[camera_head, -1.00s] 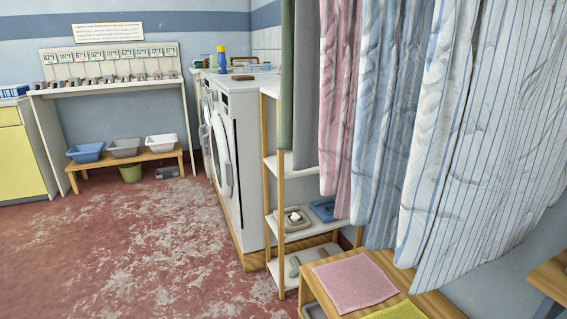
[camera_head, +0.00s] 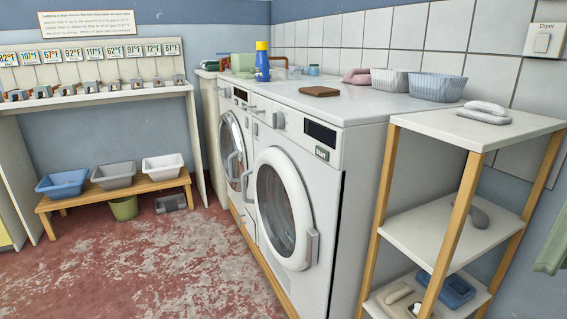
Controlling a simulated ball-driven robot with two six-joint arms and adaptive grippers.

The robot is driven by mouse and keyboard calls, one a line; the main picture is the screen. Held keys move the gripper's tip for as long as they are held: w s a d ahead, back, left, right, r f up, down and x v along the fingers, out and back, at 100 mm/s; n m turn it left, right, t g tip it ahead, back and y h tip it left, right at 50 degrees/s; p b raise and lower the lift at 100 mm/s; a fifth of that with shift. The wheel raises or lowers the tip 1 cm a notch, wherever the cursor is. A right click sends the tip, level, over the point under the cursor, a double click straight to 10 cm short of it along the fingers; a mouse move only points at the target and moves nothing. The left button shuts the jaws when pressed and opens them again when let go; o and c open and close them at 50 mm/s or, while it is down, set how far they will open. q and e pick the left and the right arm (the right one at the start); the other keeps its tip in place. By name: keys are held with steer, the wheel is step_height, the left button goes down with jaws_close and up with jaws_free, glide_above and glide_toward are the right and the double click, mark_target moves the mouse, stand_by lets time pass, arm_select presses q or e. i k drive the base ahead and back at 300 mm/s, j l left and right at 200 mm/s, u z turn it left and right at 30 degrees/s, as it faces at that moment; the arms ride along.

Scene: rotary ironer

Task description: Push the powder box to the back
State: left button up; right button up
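I cannot make out with certainty a powder box in the current view. On the far end of the white machine top (camera_head: 350,98) stand a pale green box-like container (camera_head: 243,65) and a blue bottle with a yellow cap (camera_head: 262,64). Whether the green container is the powder box, I cannot tell. Neither of my grippers shows in the view.
Two front-loading machines, the nearer one (camera_head: 285,205) with its door shut, stand along the wall. A shelf rack (camera_head: 440,240) stands at right. A bench (camera_head: 115,192) holds three tubs. Red floor (camera_head: 160,260) is open.

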mark_target(240, 62)
steer(key=i+j, duration=1.5)
steer(key=j, duration=0.15)
steer(key=i+j+z, duration=0.1)
steer(key=z, duration=0.35)
steer(key=i+j+z, duration=0.1)
steer(key=z, duration=0.4)
steer(key=j+z, duration=0.15)
steer(key=z, duration=0.3)
